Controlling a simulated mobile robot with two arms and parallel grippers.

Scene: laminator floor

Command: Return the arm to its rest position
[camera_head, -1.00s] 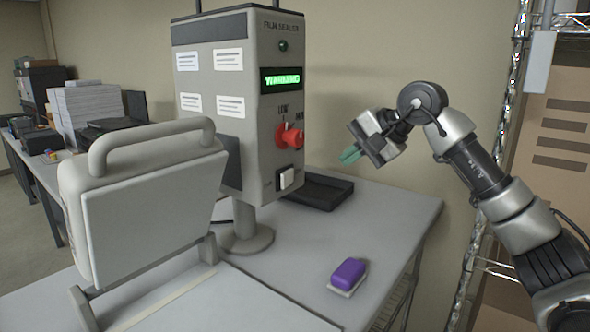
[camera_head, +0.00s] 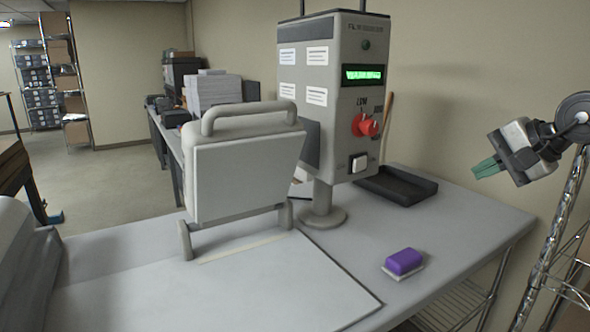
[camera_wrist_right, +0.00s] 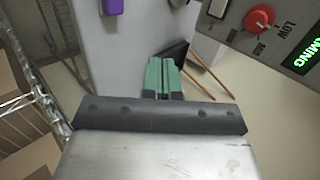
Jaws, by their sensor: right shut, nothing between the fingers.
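The film sealer (camera_head: 345,100) stands on the table, with a lit green display (camera_head: 362,74), a red knob (camera_head: 366,125) and a white rocker switch (camera_head: 358,163). The gripper is apart from it, to its right. My left gripper is not in view.
The grey table (camera_head: 450,215) holds a purple block (camera_head: 404,261) on a pale base, a black tray (camera_head: 397,186) and a white panel with a handle (camera_head: 245,170). A wire shelf (camera_head: 560,240) stands at the right. Open floor (camera_head: 110,180) lies at the left.

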